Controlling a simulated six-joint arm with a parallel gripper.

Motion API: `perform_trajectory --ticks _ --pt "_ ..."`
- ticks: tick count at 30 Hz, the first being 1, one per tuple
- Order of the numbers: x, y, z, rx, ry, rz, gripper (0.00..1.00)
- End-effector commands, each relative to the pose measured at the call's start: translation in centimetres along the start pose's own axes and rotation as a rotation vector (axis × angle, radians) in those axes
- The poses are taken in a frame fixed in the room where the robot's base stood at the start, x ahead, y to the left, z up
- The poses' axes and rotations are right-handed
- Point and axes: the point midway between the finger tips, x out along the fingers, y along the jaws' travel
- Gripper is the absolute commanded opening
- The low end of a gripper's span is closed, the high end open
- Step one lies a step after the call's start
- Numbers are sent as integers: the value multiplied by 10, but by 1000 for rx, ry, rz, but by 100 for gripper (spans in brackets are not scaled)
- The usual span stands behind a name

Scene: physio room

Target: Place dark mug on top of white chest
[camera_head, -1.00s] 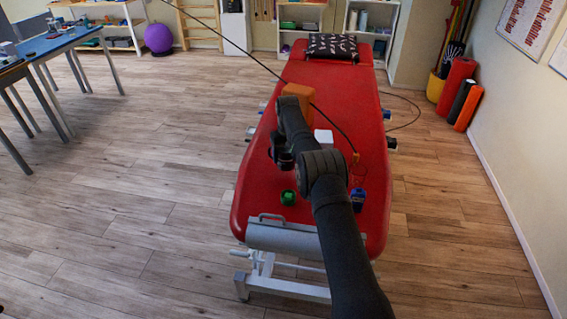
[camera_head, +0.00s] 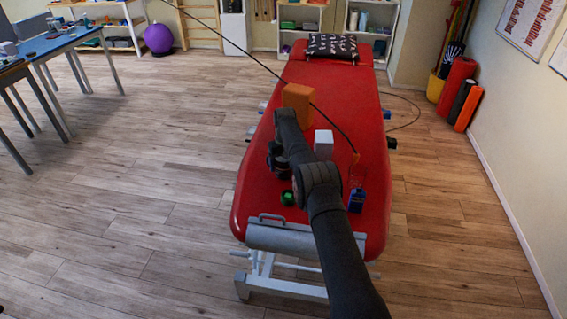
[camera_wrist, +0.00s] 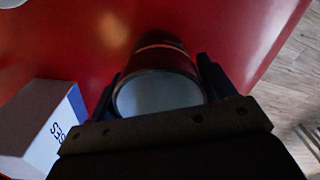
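The dark mug (camera_wrist: 158,58) is between my gripper's fingers in the wrist view, its pale round end facing the camera. In the head view it is a dark shape (camera_head: 278,163) on the red couch, partly hidden by my arm. My gripper (camera_wrist: 160,80) has one finger on each side of the mug. Whether the fingers press on it is too dark to tell. The white chest (camera_head: 323,143) appears as a white box on the couch, right of my gripper. In the wrist view it is at the left (camera_wrist: 40,128), with a blue side and lettering.
The red couch (camera_head: 340,95) also holds an orange block (camera_head: 297,96) behind my gripper, a green item (camera_head: 288,198) in front, and a blue bottle-like item (camera_head: 357,200) at the right. A dark pillow (camera_head: 332,46) lies at the far end.

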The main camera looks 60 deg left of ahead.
Motion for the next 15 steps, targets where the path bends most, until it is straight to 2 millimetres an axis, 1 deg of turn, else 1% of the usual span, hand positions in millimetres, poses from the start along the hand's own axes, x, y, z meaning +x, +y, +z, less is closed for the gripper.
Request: perform_trajectory --ticks 1,2,10,13,15 --pt "0 0 0 0 0 0 86" --pt "0 0 0 0 0 0 91" --pt "-1 0 0 0 0 0 91" --pt "-8 0 0 0 1 0 91" --pt "-18 0 0 0 1 0 91"
